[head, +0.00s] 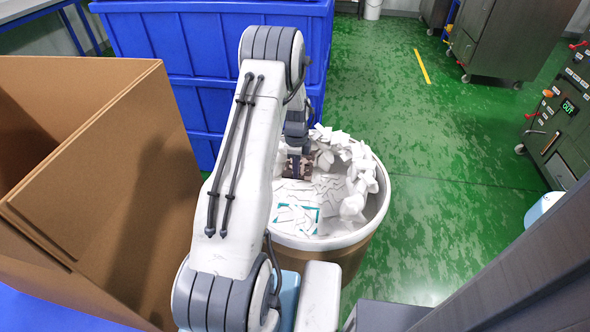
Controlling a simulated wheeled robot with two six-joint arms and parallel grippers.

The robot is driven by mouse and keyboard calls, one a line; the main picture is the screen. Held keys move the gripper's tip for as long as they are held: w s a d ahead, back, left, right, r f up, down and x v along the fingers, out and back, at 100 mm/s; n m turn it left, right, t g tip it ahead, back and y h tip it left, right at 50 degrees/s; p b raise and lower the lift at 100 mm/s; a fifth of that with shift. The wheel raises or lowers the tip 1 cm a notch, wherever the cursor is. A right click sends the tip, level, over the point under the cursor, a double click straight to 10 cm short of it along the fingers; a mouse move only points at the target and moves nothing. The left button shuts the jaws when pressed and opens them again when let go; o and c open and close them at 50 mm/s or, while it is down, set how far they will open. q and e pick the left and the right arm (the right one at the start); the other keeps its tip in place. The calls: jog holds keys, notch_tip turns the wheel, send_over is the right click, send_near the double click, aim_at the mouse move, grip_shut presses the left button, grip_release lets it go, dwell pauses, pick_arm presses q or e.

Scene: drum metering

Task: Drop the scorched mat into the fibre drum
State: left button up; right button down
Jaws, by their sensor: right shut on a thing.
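The fibre drum (352,258) stands in front of me, round and brown with a pale rim, largely filled with white scraps. My right arm reaches over it from below. My right gripper (297,167) points down inside the drum's mouth, near its far left side, and is shut on a small dark brown piece, which looks like the scorched mat (306,166). The piece is just above or touching the scraps; I cannot tell which. My arm hides the drum's left side and part of the gripper. My left gripper is out of view.
A large open cardboard box (110,190) stands at the left, close to my arm. Stacked blue crates (190,45) stand behind the drum. A teal-edged sheet (298,216) lies among the scraps. The green floor right of the drum is clear, with grey machines beyond.

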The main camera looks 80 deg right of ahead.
jog(key=shift+f, duration=0.3)
notch_tip(320, 180, down, 5)
jog(key=b, duration=0.5)
jog(key=shift+f, duration=0.2)
jog(key=c, duration=0.8)
grip_release()
jog(key=shift+c, duration=0.2)
notch_tip(320, 180, up, 11)
jog(key=shift+f+p, duration=0.2)
jog(key=shift+p, duration=0.45)
